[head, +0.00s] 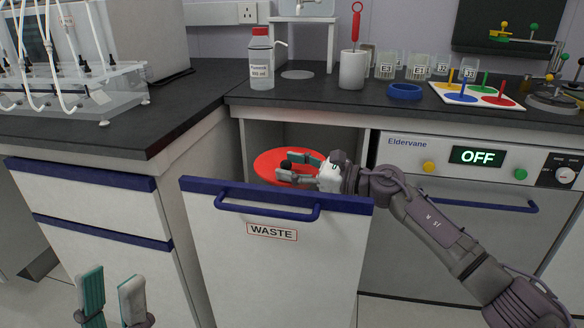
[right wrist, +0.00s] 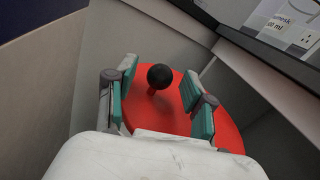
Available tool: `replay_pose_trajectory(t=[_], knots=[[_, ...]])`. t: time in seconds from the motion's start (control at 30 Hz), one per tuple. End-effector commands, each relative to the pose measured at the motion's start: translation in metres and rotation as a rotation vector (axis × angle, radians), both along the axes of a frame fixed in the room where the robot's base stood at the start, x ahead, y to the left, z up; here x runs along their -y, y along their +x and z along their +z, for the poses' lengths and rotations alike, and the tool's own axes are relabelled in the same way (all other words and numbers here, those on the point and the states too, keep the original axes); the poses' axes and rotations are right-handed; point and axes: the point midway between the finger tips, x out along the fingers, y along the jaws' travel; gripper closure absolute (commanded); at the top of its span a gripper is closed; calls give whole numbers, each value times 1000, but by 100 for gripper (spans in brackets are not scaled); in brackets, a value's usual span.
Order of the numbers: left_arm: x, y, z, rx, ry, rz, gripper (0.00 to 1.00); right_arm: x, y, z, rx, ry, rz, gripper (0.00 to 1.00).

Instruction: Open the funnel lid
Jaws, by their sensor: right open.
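The funnel lid is a red disc (head: 268,160) with a black ball knob (head: 286,165), inside the pulled-out waste drawer (head: 275,255). The lid (right wrist: 225,135) and its knob (right wrist: 160,77) also show in the right wrist view. My right gripper (head: 297,166) is open over the lid. In the right wrist view its two teal fingers (right wrist: 160,92) stand on either side of the knob, with gaps on both sides. The gripper hides part of the lid. My left gripper (head: 111,290) is open and empty at the lower left, in front of the cabinets, away from the drawer.
The drawer front with its blue handle (head: 268,212) stands out from the counter. A dark worktop (head: 330,92) above holds a red-capped bottle (head: 261,60), a white mug (head: 353,70) and a blue ring (head: 405,91). An Eldervane appliance (head: 470,170) is at the right.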

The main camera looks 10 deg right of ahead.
Motion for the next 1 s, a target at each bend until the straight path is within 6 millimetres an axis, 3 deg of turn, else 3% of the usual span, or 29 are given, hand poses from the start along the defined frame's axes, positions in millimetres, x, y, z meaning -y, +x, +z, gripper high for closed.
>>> replay_pose_trajectory(t=[0.1,0.43,0.83,1.0], knots=[[0,0,0,0,0,0,61,0,0,0,0,0,0,47],[0,0,0,0,0,1,61,0,0,0,0,0,0,100],[1,3,1,-15,5,1,61,1,0,1,-5,2,0,100],[5,24,-6,-146,44,8,61,1,1,6,-23,7,-1,100]])
